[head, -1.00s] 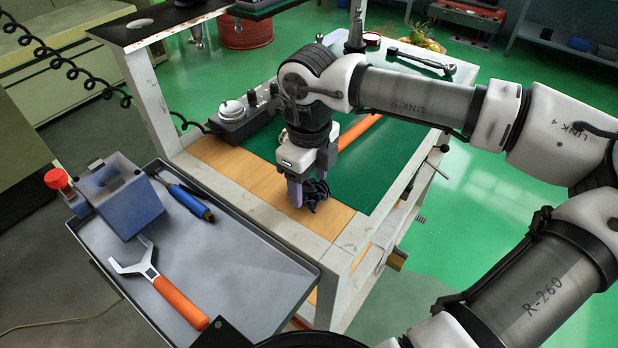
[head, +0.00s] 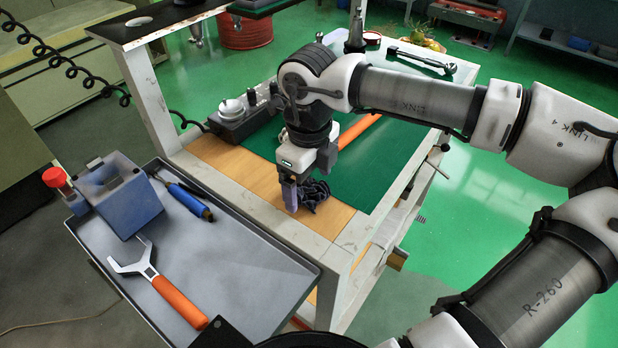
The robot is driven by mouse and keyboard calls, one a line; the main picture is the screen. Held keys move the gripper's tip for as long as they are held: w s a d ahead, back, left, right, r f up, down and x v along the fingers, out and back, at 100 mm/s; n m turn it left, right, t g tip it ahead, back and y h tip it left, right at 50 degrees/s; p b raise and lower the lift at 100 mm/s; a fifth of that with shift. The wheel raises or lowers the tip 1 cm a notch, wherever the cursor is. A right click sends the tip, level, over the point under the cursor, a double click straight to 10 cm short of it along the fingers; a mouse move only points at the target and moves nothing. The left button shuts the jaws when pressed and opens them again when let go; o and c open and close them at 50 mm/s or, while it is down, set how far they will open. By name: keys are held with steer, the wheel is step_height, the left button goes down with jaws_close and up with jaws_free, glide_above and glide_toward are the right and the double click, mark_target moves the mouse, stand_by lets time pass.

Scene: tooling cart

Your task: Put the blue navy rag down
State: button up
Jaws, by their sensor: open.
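The navy rag (head: 314,194) is a dark crumpled bundle at the wooden strip along the near edge of the cart top (head: 240,172). My gripper (head: 303,192) points down at it, with the fingers low over the wood. The gripper is open, with one finger visible at the rag's left side. The other finger is largely hidden behind the rag or the gripper body. The rag appears to rest on the wood, beside the green mat (head: 372,170).
A grey tray (head: 235,262) in front holds an orange-handled wrench (head: 165,285), a blue screwdriver (head: 188,200) and a blue block-like device (head: 122,200). A grey control box (head: 243,115) stands left of my gripper. A ratchet (head: 422,60) lies at the back. The mat's right part is clear.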

step_height(320, 180, up, 14)
steer(key=shift+b, duration=0.45)
